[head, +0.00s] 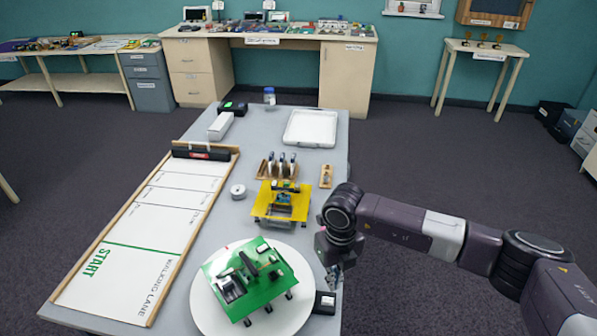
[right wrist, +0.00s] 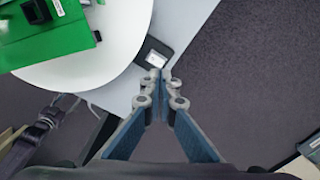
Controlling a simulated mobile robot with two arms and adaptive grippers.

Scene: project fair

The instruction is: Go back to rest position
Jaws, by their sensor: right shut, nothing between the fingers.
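My right gripper (head: 334,279) hangs at the right edge of the grey table, beside the round white disc (head: 208,314). In the right wrist view its two fingers (right wrist: 163,80) meet at the tips, with nothing between them. A green device (head: 262,287) with small black feet stands on the disc. A small black box (head: 325,303) with a pale label lies on the table just below the gripper, and it also shows past the fingertips in the right wrist view (right wrist: 154,53). My left gripper is not in view.
The grey table (head: 225,225) carries a walking lane board (head: 150,220), a yellow device (head: 281,205), a wooden rack (head: 278,168), a white tray (head: 310,128) and a white roll (head: 238,191). Open carpet (head: 440,150) lies to the right. Desks stand along the back wall.

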